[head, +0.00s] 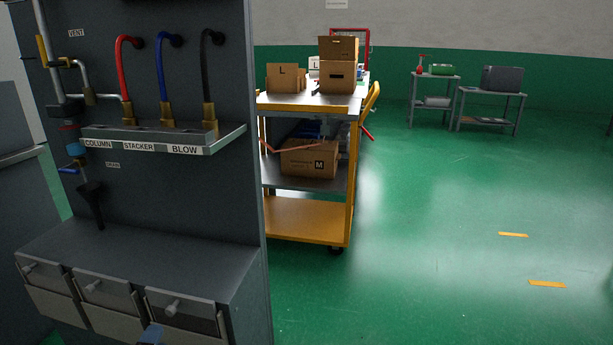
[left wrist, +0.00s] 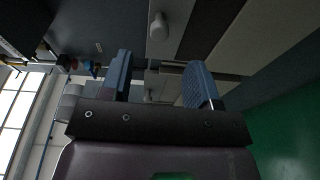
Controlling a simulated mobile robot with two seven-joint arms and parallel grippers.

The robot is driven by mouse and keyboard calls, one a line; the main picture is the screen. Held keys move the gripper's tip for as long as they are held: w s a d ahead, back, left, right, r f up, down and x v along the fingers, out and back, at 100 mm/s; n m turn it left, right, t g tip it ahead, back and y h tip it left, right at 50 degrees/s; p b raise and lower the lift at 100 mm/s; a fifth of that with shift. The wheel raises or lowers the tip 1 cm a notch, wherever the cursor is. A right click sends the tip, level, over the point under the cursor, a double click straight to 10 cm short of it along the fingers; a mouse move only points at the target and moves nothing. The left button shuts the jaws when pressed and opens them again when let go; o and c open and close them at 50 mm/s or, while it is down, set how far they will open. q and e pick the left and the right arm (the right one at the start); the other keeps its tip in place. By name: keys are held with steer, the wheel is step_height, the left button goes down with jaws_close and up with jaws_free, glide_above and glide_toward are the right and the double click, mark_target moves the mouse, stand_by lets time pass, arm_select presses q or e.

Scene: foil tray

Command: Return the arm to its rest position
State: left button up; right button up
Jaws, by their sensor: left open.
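My left gripper (left wrist: 160,76) shows in the left wrist view with its two blue fingers spread apart. No object is held between them. A drawer knob (left wrist: 158,27) is seen above and beyond the fingers, and drawer fronts lie behind them. In the head view only a blue tip, apparently of my left gripper (head: 151,335), shows at the bottom edge, in front of the drawers (head: 92,291). Whether it touches a drawer cannot be told. The rest of the left arm is hidden from the head view. My right gripper is in neither view.
A grey panel (head: 180,70) with a labelled shelf (head: 232,137) and red, blue and black hoses stands close at left. A yellow cart (head: 308,218) with cardboard boxes stands behind it. Small tables (head: 490,92) are at the back. The green floor (head: 440,240) at right is clear.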

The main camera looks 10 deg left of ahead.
arm_select(q)
steer(key=s+d+r+m+g+p, duration=0.2)
steer(key=s+d+r+m+p, duration=0.2)
steer(key=s, duration=1)
steer(key=s+d+r+m+g+h+p, duration=0.1)
steer(key=s+d+r+m+p, duration=0.3)
steer(key=s+r+m+p, duration=0.4)
steer(key=s+d+r+m+g+p, duration=0.3)
steer(key=s+r+m+p, duration=0.3)
steer(key=s, duration=1.4)
steer(key=m+p, duration=0.1)
steer(key=p, duration=0.1)
steer(key=shift+s+d+m+g+h+p, duration=0.15)
steer(key=shift+d+m+g+h+p, duration=0.25)
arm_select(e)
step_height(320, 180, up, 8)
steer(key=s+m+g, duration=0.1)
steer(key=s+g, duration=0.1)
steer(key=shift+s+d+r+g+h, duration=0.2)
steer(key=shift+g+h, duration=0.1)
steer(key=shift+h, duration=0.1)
arm_select(q)
steer(key=shift+r, duration=0.1)
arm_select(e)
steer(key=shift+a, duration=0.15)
